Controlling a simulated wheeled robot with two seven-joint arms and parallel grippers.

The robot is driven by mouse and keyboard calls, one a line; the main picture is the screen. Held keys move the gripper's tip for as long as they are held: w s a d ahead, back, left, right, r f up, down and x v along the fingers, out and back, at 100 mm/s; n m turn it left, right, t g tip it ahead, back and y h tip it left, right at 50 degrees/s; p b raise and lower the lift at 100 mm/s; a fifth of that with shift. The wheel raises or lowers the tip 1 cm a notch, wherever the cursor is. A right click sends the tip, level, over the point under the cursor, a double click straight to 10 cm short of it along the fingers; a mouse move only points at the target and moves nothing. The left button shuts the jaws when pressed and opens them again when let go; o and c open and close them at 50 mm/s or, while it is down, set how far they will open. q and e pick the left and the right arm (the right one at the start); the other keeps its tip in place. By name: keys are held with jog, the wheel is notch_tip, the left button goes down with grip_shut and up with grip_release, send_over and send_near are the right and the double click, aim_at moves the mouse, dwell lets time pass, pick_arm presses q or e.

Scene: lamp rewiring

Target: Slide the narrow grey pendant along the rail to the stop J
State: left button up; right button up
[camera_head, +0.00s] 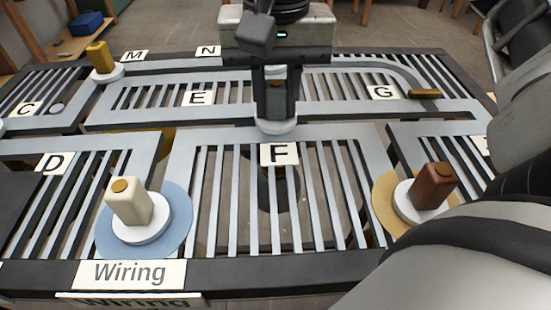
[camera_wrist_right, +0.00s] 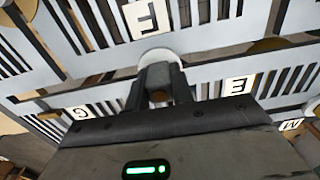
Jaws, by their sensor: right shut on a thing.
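My right gripper (camera_head: 276,108) is pointed down at the middle of the board, just behind the label F (camera_head: 279,154). It is shut on the narrow grey pendant (camera_wrist_right: 157,78), which shows between the fingers in the right wrist view. In the head view the fingers mostly hide the pendant; its round white base (camera_head: 277,127) shows below them, on the grey rail (camera_head: 220,134) between labels E and F. No label J can be read; a label at the right edge (camera_head: 486,145) is mostly hidden by my arm. My left gripper is not in view.
A cream block (camera_head: 130,206) stands on a blue disc at front left. A brown block (camera_head: 433,187) stands on a tan disc at right. A yellow block (camera_head: 101,58) is at back left. Dark slots lie between the rails. My right arm covers the right side.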

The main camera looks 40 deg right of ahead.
jog(key=shift+s+d, duration=0.35)
jog(key=shift+d, duration=0.25)
jog(key=shift+s+d+b, duration=0.5)
jog(key=shift+s+d, duration=1.3)
jog(key=shift+d, duration=1.15)
jog(key=shift+s+d+b, duration=0.5)
jog(key=shift+s+d, duration=1.35)
jog(key=shift+d, duration=1.05)
jog(key=shift+s+d+b, duration=0.5)
jog(key=shift+s+d, duration=1.3)
jog(key=shift+d, duration=1.15)
jog(key=s+d, duration=0.2)
jog(key=d, duration=0.1)
jog(key=s+d+b, duration=0.1)
jog(key=d, duration=0.1)
